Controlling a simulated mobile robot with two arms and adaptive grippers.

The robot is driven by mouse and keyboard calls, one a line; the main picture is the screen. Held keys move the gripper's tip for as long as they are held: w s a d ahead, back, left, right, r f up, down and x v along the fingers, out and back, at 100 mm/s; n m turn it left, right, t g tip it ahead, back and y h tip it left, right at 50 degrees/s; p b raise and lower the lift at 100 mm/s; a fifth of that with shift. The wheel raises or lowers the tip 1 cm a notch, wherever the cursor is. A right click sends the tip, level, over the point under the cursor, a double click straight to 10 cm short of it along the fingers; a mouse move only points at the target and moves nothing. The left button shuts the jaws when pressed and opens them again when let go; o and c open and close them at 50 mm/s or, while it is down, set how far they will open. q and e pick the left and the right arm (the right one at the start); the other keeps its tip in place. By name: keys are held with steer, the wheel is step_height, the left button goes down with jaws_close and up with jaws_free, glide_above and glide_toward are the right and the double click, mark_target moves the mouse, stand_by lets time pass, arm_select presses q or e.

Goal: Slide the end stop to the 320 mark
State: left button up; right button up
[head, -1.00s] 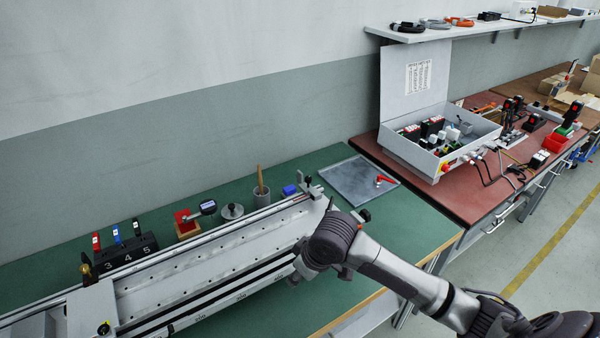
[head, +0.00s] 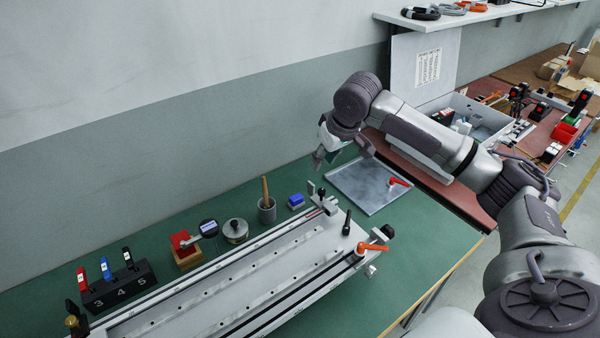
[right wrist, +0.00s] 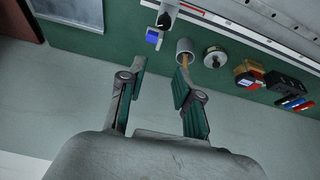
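The long pale machine bed (head: 240,285) lies along the front of the green bench. What looks like the end stop (head: 326,206), a small metal block with a dark upright knob, sits on the back rail near the bed's right end. It also shows at the top of the right wrist view (right wrist: 166,14). The scale marks are too small to read. My right gripper (head: 341,157) is above the back of the bench, behind and above this block, touching nothing. Its fingers are spread and empty in the right wrist view (right wrist: 160,70). My left gripper is out of view.
An orange lever (head: 372,247) and a black knob (head: 347,223) stand at the bed's right end. Behind the rail are a blue block (head: 296,201), a grey cup (head: 267,212), a round metal piece (head: 235,231) and a numbered black holder (head: 120,287). A metal plate (head: 365,190) lies right.

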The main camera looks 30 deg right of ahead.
glide_toward(311, 183)
steer(key=shift+p+x, duration=0.3)
steer(key=shift+x, duration=0.8)
steer(key=x, duration=0.6)
steer(key=shift+w+f, duration=0.1)
steer(key=shift+f, duration=0.2)
steer(key=shift+w+f+p, duration=0.2)
steer(key=shift+f+p, duration=0.1)
steer(key=shift+f, duration=0.25)
steer(key=shift+w+f, duration=0.1)
steer(key=shift+f, duration=0.1)
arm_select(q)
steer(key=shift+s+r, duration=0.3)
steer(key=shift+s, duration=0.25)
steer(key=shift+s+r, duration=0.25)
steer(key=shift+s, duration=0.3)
arm_select(e)
jaws_close()
